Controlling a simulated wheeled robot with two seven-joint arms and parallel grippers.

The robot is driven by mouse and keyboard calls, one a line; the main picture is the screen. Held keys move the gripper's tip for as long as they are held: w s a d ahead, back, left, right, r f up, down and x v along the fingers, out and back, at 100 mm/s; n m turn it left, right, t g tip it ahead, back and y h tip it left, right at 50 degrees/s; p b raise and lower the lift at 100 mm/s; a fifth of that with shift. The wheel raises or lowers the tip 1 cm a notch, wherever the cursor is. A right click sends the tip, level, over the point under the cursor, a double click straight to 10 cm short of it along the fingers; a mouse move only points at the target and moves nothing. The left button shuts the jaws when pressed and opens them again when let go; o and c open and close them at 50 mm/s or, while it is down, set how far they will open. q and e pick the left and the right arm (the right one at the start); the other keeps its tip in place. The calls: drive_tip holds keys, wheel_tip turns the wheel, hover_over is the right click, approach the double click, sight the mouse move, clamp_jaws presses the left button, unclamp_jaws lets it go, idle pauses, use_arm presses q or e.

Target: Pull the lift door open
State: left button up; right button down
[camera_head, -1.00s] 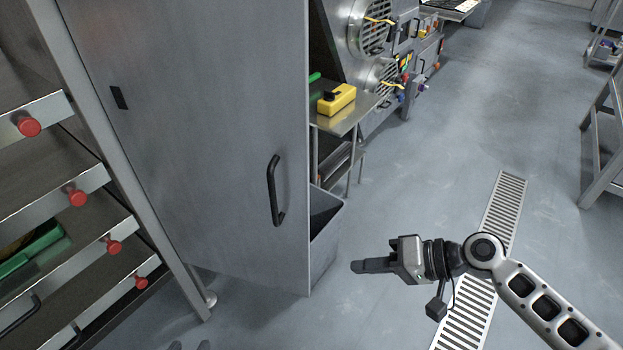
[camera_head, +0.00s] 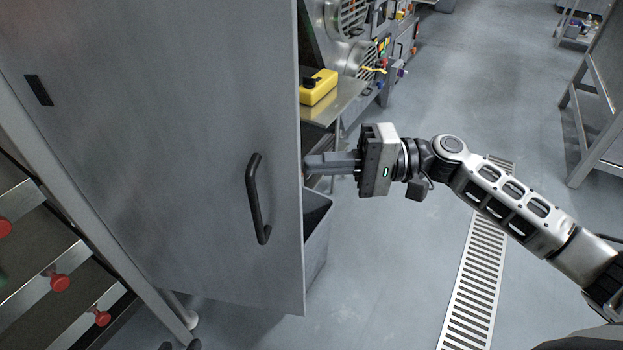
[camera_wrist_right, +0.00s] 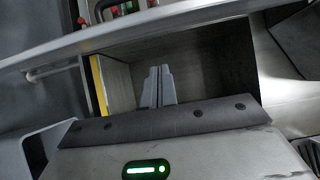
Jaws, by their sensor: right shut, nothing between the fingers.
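The lift door (camera_head: 150,150) is a large flat grey metal panel filling the left half of the head view. It has a black vertical bar handle (camera_head: 257,200) near its right edge. My right gripper (camera_head: 306,166) comes in from the right with its fingers shut and empty. Its fingertips are at the door's right edge, right of and above the handle; I cannot tell whether they touch the door. The wrist view shows the shut fingers (camera_wrist_right: 158,72) in front of a dark recess. How far the door stands open is unclear. My left gripper is not identifiable.
A grey bin (camera_head: 317,235) stands behind the door's lower right edge. A yellow box (camera_head: 318,87) sits on a metal table (camera_head: 340,100) behind the door. Drawers with red knobs (camera_head: 60,284) are at lower left. The floor around the drain grate (camera_head: 473,275) is clear.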

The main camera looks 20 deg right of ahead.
use_arm(q)
drive_tip(key=shift+a+r, duration=0.1)
drive_tip(key=shift+r, duration=0.25)
use_arm(e)
drive_tip(key=shift+s+a, duration=1.55)
drive_tip(key=shift+a, duration=0.05)
use_arm(q)
drive_tip(key=shift+r, duration=0.1)
